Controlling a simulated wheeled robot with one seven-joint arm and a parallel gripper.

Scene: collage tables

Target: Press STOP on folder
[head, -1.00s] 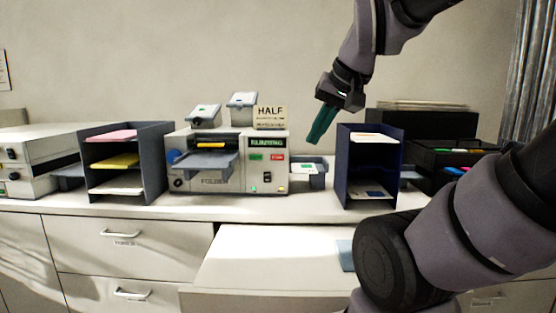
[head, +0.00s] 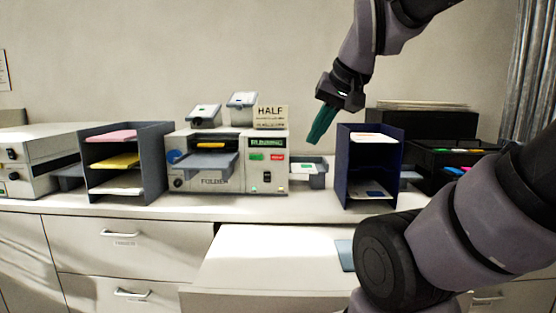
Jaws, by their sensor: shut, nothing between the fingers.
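The folder (head: 215,182), a beige machine lettered FOLDER, stands on the counter left of centre. Its front has a small green-lit display (head: 267,143), a green button (head: 256,157) and a red button (head: 277,157); their lettering is too small to read. A dark rocker switch (head: 267,177) is below them. A grey tray (head: 205,162) juts from the folder's front. My gripper (head: 315,140) is shut and empty, its teal fingers pointing down and left. In the picture it is right of the red button and apart from the folder.
A dark blue shelf rack (head: 342,170) stands right of the gripper, and a grey rack with coloured paper (head: 165,165) left of the folder. A HALF sign (head: 271,117) sits on the folder. A small tray (head: 318,178) is at its right side.

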